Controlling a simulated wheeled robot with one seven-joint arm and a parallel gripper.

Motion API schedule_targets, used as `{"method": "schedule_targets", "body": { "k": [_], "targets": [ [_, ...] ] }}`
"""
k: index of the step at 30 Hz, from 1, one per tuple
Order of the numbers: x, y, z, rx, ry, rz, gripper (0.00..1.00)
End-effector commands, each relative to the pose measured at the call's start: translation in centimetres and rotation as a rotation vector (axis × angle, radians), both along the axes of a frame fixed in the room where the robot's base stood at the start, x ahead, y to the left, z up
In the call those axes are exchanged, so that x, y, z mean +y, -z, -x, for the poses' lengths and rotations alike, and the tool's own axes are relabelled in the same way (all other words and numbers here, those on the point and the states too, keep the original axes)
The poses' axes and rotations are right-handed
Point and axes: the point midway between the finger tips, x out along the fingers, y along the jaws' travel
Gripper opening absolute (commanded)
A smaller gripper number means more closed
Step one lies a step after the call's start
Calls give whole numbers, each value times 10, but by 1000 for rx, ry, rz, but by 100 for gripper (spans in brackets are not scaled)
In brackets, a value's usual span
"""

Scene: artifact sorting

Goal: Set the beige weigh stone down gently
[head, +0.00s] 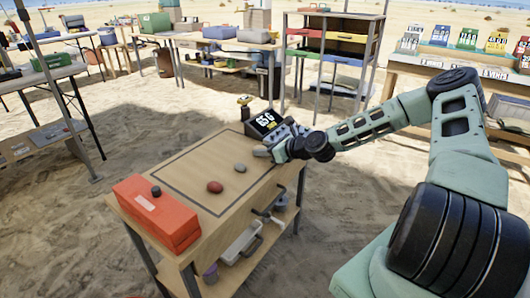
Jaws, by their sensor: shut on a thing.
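My gripper (270,152) reaches in from the right, low over the far right part of the wooden table (178,168). It is shut on a small pale thing (261,152), which looks like the beige weigh stone. The fingers partly hide it, and I cannot tell whether it touches the tabletop. A scale with a lit display (266,121) stands just behind my gripper. A reddish-brown stone (215,187) and a smaller grey stone (240,168) lie on the table, left of and nearer than my gripper.
A dark outline marks the tabletop, mostly bare inside. A rack with coloured drawers (325,45) and other tables stand behind on the sand.

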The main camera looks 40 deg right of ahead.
Motion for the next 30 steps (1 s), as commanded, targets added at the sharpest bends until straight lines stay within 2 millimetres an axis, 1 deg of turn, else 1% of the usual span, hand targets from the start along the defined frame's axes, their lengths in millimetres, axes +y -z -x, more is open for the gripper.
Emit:
{"method": "schedule_targets", "body": {
  "k": [10,11,12,13,21,24,26,30],
  "targets": [
    [0,3,0,-1,0,-1,8],
    [0,3,0,0,0,-1,37],
    [0,3,0,0,0,0,48],
    [0,3,0,0,0,0,57],
    [0,2,0,0,0,1,57],
    [-1,-1,1,0,1,1,57],
    [-4,-4,7,0,1,-1,57],
    [-11,-14,29,1,3,-2,57]
  ]
}}
